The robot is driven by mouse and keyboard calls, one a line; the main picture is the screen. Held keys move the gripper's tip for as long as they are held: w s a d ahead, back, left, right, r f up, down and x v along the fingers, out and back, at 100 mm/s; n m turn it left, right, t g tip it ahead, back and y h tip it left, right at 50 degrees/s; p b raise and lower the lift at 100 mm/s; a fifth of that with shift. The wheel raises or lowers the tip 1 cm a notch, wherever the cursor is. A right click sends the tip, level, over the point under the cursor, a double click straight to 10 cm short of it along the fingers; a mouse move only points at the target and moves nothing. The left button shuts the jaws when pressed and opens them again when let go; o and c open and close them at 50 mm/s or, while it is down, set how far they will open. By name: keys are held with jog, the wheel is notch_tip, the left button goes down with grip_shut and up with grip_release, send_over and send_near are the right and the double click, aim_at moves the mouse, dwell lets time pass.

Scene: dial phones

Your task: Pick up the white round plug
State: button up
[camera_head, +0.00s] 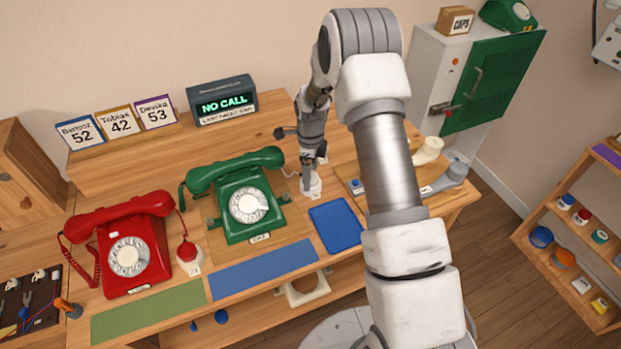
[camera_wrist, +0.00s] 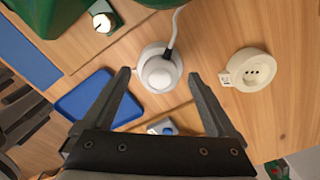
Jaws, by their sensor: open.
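The white round plug (camera_wrist: 158,74) stands on the wooden table, with a pale cord running from its top in the wrist view. It lies between the two finger tips of my gripper (camera_wrist: 159,77), which is open, with a visible gap on each side. In the head view the plug (camera_head: 314,186) is at the far side of the blue tray, with my gripper (camera_head: 307,184) over it and hiding part of it. Whether the fingers are level with the plug or above it I cannot tell.
A cream round socket (camera_wrist: 250,69) is close to the right finger. The green phone (camera_head: 245,202) stands left of the plug, and the blue tray (camera_head: 337,224) lies in front. A small box with a blue button (camera_head: 355,185) sits to the right.

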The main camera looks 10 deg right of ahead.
jog(key=c, duration=1.3)
jog(key=shift+r, duration=0.1)
